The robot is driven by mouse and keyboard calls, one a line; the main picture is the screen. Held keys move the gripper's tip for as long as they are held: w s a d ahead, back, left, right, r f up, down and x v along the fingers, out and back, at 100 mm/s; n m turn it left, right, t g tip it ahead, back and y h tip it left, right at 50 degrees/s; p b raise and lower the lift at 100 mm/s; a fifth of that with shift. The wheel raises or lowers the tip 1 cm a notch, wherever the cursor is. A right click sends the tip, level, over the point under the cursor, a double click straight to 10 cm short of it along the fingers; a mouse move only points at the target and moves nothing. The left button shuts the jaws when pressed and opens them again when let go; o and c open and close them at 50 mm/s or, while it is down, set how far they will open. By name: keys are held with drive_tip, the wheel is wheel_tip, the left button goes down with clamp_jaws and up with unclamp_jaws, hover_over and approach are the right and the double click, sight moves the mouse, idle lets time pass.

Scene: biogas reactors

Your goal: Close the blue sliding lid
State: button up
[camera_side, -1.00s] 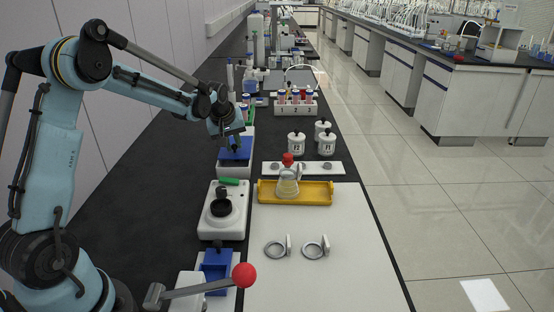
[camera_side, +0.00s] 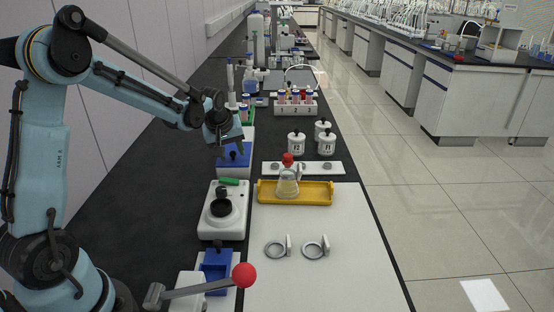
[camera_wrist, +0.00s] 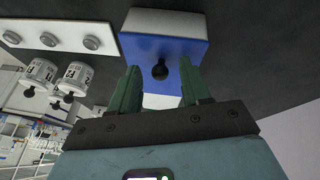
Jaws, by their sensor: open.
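The blue sliding lid (camera_side: 228,159) lies on a white box (camera_side: 234,172) behind the white stirrer-like device. Its dark knob shows in the wrist view (camera_wrist: 160,71), where the blue lid (camera_wrist: 148,46) spans the box top. A white strip (camera_wrist: 160,101) shows between the fingers beside the blue. I cannot tell how far the lid is slid. My gripper (camera_side: 238,146) is just above the lid, and its green fingers (camera_wrist: 158,92) are open. The knob lies in the gap between them near the tips, with no visible contact.
A white device with a black round top (camera_side: 221,208) stands in front of the box. A yellow tray (camera_side: 322,195) holds a red-capped flask (camera_side: 288,180). A white strip with round sockets (camera_side: 315,168) and white jars (camera_side: 297,145) stand to the right. A red-knobbed lever (camera_side: 244,275) is nearest.

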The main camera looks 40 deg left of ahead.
drive_tip(key=shift+r, duration=0.1)
drive_tip(key=v, duration=1.2)
drive_tip(key=shift+d, duration=0.1)
drive_tip(key=s+d+f+m+t+h, duration=0.1)
drive_tip(key=s+d+m, duration=0.4)
drive_tip(key=s+d, duration=0.1)
drive_tip(key=s+d+f+m+t+h, duration=0.1)
drive_tip(key=s+d+f+m+t, duration=0.1)
drive_tip(key=s+d+m, duration=0.4)
drive_tip(key=d, duration=0.3)
drive_tip(key=shift+s+d+f+m+h, duration=0.25)
drive_tip(key=shift+s+d+m+h, duration=0.05)
drive_tip(key=shift+d, duration=0.05)
